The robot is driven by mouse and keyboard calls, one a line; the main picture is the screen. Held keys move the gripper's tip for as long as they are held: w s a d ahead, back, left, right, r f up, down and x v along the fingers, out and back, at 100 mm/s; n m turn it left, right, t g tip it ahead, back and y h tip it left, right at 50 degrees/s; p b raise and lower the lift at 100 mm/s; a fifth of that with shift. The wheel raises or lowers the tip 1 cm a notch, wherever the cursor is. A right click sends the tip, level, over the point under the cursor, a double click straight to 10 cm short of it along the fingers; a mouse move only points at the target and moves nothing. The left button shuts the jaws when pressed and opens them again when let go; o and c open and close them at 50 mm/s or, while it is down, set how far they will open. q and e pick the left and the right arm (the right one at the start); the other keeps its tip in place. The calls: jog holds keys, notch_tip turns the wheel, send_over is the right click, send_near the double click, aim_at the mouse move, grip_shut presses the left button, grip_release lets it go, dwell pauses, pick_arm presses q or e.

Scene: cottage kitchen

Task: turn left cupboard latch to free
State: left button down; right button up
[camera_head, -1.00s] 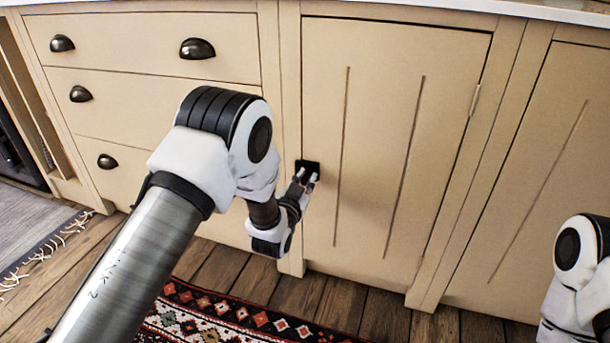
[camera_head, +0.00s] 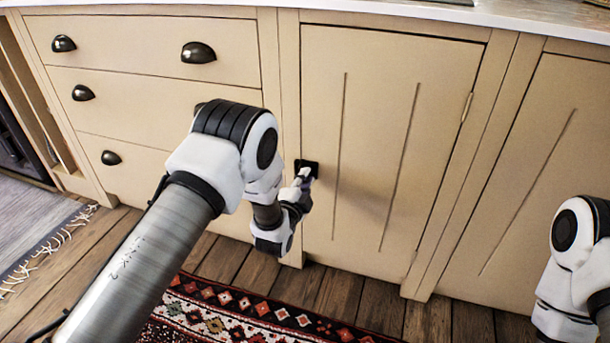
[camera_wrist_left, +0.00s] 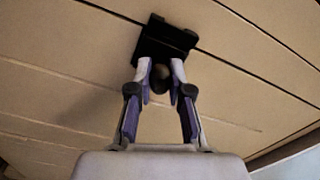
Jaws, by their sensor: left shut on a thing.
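The left cupboard latch (camera_head: 307,167) is a small black fitting at the left edge of the cream cupboard door (camera_head: 375,140), which stands closed. In the left wrist view the latch (camera_wrist_left: 164,42) shows as a black plate across the door gap, with a dark rounded knob (camera_wrist_left: 159,80) in front of it. My left gripper (camera_head: 303,178) is at the latch. In the left wrist view its fingers (camera_wrist_left: 160,72) are shut on the knob, one on each side. The fingers partly hide the knob. My right gripper is out of view; only part of that arm shows at the right edge.
Drawers with dark cup handles (camera_head: 198,53) are left of the door. Another cupboard door (camera_head: 545,170) is to the right. A pale worktop (camera_head: 450,12) runs above. A patterned red rug (camera_head: 245,315) lies on the wooden floor below.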

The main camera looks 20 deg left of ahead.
pick_arm(q)
jog(key=m+p, duration=0.1)
jog(key=m, duration=0.3)
jog(key=shift+f, duration=0.1)
dwell(0.4)
jog(key=c, duration=1.1)
grip_release()
jog(key=shift+o, duration=0.2)
jog(key=s, duration=1.2)
jog(key=shift+a, duration=0.2)
